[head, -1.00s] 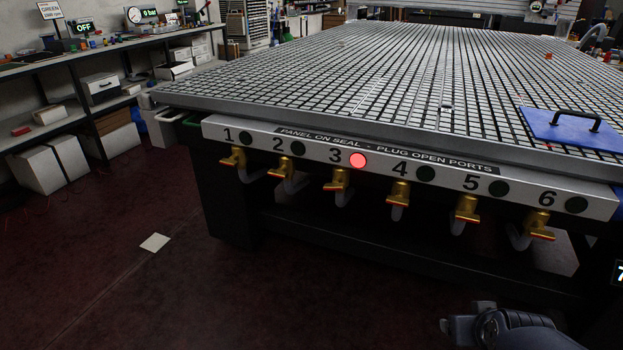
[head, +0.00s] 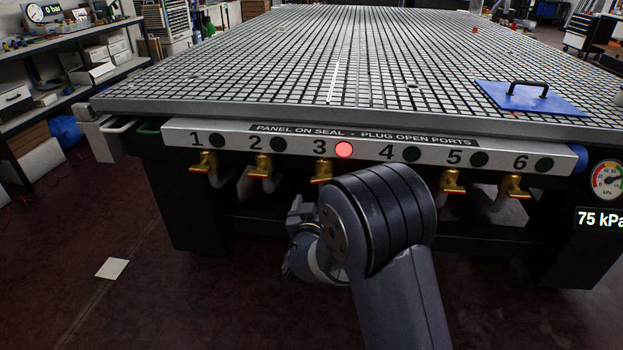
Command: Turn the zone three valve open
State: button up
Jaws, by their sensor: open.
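The zone three valve (head: 321,168) is a brass valve with an orange-edged handle under the number 3 on the front panel. Its lower part and pipe are hidden behind my arm. The red lamp (head: 344,149) beside the 3 is lit. My gripper (head: 301,210) is just below and slightly left of this valve in the picture, apart from it as far as I can see. It is open and empty, but its fingertips are mostly hidden by my wrist.
Brass valves for zones 1 (head: 204,163), 2 (head: 262,166), 5 (head: 453,182) and 6 (head: 513,186) hang along the panel, their lamps dark. My arm hides the valve under 4. A blue panel (head: 528,99) lies on the grid table (head: 300,70). A gauge (head: 606,180) shows 75 kPa.

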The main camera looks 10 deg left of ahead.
aim_at(321, 178)
jog(key=w, duration=0.3)
jog(key=w+b, duration=0.1)
jog(key=w, duration=0.6)
jog(key=shift+d+b, duration=0.25)
jog(key=shift+b, duration=0.15)
jog(key=c, duration=1)
